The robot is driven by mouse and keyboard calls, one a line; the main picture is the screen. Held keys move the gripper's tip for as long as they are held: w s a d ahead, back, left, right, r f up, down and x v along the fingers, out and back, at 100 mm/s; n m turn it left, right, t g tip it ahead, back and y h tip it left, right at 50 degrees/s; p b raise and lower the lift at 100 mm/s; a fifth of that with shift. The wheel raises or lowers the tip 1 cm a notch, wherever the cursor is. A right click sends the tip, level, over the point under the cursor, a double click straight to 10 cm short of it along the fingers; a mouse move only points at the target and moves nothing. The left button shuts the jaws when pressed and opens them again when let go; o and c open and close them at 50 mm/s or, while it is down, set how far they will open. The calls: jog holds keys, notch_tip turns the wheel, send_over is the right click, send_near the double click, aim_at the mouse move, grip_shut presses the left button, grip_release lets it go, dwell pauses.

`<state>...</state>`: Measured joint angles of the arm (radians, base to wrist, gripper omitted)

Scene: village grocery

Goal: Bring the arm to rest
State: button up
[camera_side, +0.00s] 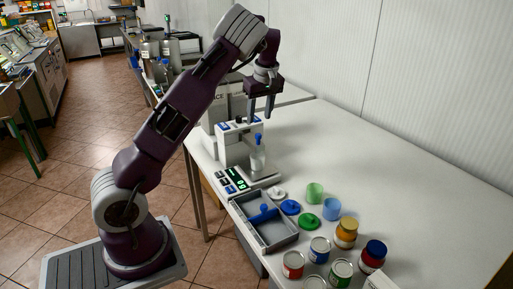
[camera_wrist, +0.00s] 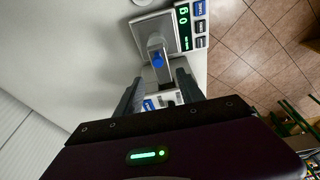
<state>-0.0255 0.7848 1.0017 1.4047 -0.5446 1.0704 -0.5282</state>
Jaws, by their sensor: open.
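My gripper (camera_side: 262,110) is raised above the far part of the white table, over the back of a scale (camera_side: 262,177). Its two fingers are apart with nothing between them. In the wrist view, my gripper (camera_wrist: 158,80) also shows open, with the scale's plate (camera_wrist: 178,27) and green-lit display (camera_wrist: 184,28) beyond it.
A grey tray (camera_side: 275,243) holding a blue item sits at the table's near left. White, blue and green lids, a green cup (camera_side: 315,193), a blue cup (camera_side: 332,208) and several cans (camera_side: 320,250) stand near it. The table's right side (camera_side: 420,190) is clear, with a wall behind.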

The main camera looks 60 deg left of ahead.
jog(key=s+d+r+m+t+h, duration=0.2)
jog(key=s+d+r+m, duration=0.3)
jog(key=d, duration=0.6)
jog(key=s+d+r+m+t+h, duration=0.15)
jog(key=s+d+r+m, duration=0.25)
jog(key=s+d+r, duration=0.55)
jog(key=s+d+f+m+t, duration=0.1)
jog(key=s+d+f+m, duration=0.2)
jog(key=s+d+m, duration=0.1)
jog(key=s+d+f+m+t, duration=0.1)
jog(key=s+d+f+m, duration=0.1)
jog(key=s+d+m, duration=0.2)
jog(key=s+d, duration=0.3)
jog(key=s, duration=0.2)
jog(key=shift+s+f+m, duration=0.2)
jog(key=shift+f+m, duration=0.1)
jog(key=shift+f, duration=0.1)
